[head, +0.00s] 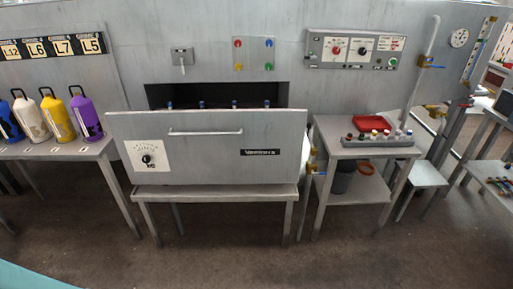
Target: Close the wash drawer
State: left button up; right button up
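The wash drawer (215,160) is in the middle of the head view. It has a broad grey metal front with a white bar handle (205,132) near its top edge. A white dial panel (148,157) sits on its left side and a dark label on its right. The drawer front stands out from a dark opening (230,94) in the wall behind it. Several blue-tipped items show above the front's top edge; their lower parts are hidden. Neither of my grippers shows in the head view.
A table with purple, yellow and other coloured cylinders (87,118) stands at left. A side table (345,153) at right holds a red tray (371,123) and a rack of small bottles. A metal table (215,194) stands under the drawer. The floor in front is clear.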

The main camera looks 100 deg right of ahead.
aim_at(213, 145)
jog(key=z, duration=3.05)
jog(key=i+l+z, duration=0.15)
jog(key=i+z, duration=0.65)
jog(key=z, duration=0.15)
jog(key=i+z, duration=0.5)
jog(key=k+j, duration=0.05)
jog(key=k, duration=0.1)
